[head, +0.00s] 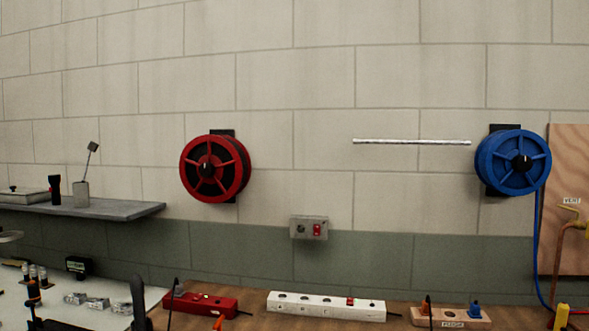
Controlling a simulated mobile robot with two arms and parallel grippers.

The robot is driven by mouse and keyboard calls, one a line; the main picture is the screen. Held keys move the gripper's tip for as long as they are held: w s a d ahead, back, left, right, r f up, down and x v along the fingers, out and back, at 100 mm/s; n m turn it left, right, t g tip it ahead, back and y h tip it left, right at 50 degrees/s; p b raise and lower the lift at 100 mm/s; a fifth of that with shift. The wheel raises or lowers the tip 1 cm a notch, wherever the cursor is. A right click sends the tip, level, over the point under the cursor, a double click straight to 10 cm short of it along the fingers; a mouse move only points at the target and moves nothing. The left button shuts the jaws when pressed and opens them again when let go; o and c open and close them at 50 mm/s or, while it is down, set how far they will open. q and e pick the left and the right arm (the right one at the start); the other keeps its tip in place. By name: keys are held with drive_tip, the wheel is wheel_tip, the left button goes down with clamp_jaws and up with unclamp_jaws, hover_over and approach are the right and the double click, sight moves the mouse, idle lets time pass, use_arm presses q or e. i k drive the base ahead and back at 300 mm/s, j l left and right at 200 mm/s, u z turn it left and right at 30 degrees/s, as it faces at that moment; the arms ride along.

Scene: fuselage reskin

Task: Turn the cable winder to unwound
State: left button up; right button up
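Two cable winders hang on the block wall. The red winder (240,168) is left of centre, with spokes, a dark hub and a dark bracket behind it. I see no loose cable hanging from it. The blue winder (540,160) is at the right, with spokes and a black hub. A blue cable (537,240) hangs down from it. The frame does not show which winder is meant. I cannot make out either of my grippers in the head view.
A thin silvery rod (412,142) shows level between the winders. A socket box (309,228) is on the wall below. A grey shelf (120,209) juts out at left. A white power strip (326,305) and red strip (205,304) lie on the bench. A wooden board (570,150) stands at right.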

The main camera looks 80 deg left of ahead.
sight(206, 171)
drive_tip(key=u, duration=3.25)
drive_tip(key=l, duration=0.1)
drive_tip(key=i+z, duration=0.05)
